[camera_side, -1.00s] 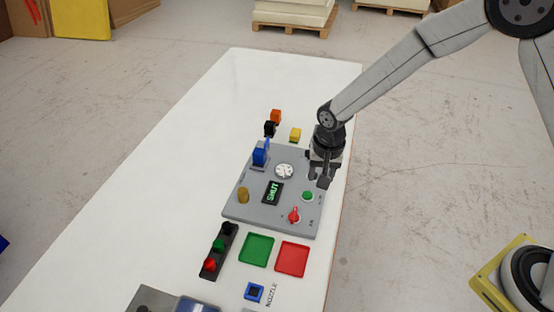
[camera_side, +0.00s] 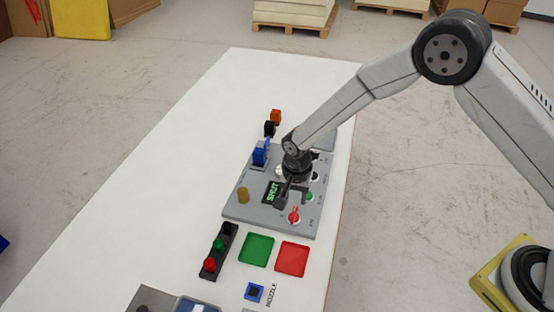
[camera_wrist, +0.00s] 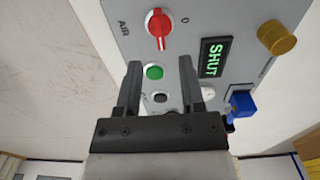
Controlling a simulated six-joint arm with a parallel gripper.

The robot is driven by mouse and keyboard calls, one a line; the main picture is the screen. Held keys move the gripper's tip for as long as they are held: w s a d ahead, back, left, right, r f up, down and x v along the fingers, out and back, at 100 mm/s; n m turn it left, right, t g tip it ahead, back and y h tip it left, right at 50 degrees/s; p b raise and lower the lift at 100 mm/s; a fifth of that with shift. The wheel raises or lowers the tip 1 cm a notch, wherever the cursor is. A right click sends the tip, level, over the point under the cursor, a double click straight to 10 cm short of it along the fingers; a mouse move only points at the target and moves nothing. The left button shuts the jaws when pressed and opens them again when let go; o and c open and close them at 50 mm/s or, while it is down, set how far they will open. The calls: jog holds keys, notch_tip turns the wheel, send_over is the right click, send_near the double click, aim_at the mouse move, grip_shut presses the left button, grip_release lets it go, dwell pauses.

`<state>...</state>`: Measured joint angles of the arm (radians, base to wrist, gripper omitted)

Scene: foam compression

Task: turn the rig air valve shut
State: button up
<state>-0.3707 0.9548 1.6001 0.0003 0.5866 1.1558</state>
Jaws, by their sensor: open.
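The red air valve knob (camera_side: 294,216) is on the grey rig panel (camera_side: 256,217), near its front right corner. In the wrist view the knob (camera_wrist: 159,27) has a white pointer line and sits between the AIR label and a 0 mark. My gripper (camera_wrist: 160,66) is open and empty, with its fingertips short of the knob in that view. In the side view my gripper (camera_side: 292,199) is over the panel, just behind the knob. A display (camera_wrist: 214,57) beside the knob reads SHUT in green.
A green button (camera_wrist: 153,72) shows between my fingers. A brass knob (camera_wrist: 277,37) and a blue part (camera_side: 260,154) stand up from the panel. A green tray (camera_side: 257,249) and a red tray (camera_side: 292,259) lie in front. The white table's left side is clear.

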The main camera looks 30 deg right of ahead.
aim_at(294, 212)
jog(key=shift+f, duration=3.2)
jog(key=shift+c, duration=0.2)
grip_shut()
